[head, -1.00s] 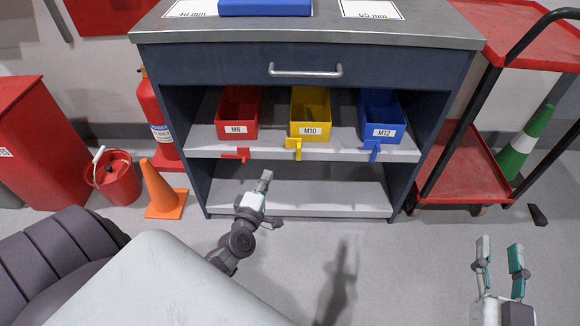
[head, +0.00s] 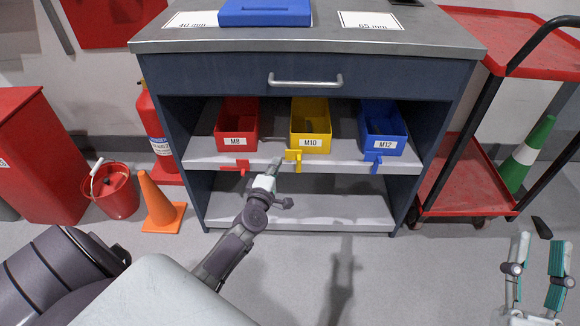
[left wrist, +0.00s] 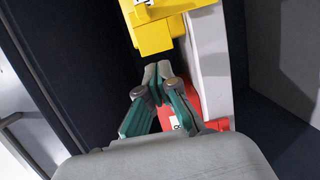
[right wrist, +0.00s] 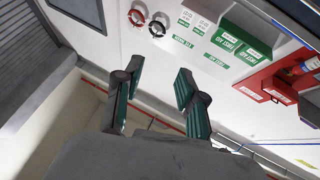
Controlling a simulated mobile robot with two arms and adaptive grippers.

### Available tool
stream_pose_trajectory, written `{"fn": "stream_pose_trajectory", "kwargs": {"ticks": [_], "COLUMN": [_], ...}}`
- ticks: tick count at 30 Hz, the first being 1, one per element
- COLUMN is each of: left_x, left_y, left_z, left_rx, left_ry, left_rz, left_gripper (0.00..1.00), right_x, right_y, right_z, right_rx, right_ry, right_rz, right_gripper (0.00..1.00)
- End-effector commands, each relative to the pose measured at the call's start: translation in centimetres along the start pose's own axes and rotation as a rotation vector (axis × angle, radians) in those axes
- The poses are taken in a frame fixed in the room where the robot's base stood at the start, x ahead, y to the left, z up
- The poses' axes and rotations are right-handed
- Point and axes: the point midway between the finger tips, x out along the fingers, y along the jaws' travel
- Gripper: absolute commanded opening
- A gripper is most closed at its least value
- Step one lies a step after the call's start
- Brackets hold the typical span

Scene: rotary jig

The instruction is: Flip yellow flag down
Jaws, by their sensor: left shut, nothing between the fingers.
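The yellow flag (head: 293,158) is on the front edge of the middle shelf, below the yellow M10 bin (head: 311,144). A broad tab shows at its top with a narrower part hanging below. My left gripper (head: 277,163) is shut and empty, with its tips just left of the flag; contact cannot be told. My right gripper (head: 539,240) is open and empty at the lower right, far from the shelf.
A red flag (head: 234,166) and a blue flag (head: 375,161) sit on the same shelf edge, below the red M8 bin (head: 237,127) and blue M12 bin (head: 383,130). A red trolley (head: 460,180) stands right; an orange cone (head: 158,205) stands left.

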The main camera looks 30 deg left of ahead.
Motion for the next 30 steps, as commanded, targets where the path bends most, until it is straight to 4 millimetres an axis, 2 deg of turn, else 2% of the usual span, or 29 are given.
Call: {"fn": "stream_pose_trajectory", "kwargs": {"ticks": [1,3,10,25,30], "left_x": [0.9,0.9,1.4,1.4,1.4], "left_y": [-0.1,0.0,0.0,0.0,0.2], "left_z": [0.3,1.7,3.6,3.9,4.1], "left_rx": [-0.002,-0.004,0.000,0.004,0.026], "left_ry": [0.000,-0.001,0.000,0.000,0.000], "left_rz": [0.001,-0.001,-0.001,-0.002,-0.008], "left_gripper": [0.00,0.00,0.00,0.00,0.00], "right_x": [-0.1,0.0,0.0,0.0,0.1], "right_y": [-0.1,-0.1,-0.1,-0.1,0.2], "right_z": [-0.5,-0.6,-0.9,-0.9,0.8], "right_rx": [0.002,0.002,0.002,0.002,-0.003], "right_ry": [0.043,0.037,0.057,0.052,-0.064], "right_rz": [-0.002,-0.001,-0.002,-0.002,0.003], "right_gripper": [0.40,0.40,0.40,0.40,0.40]}}
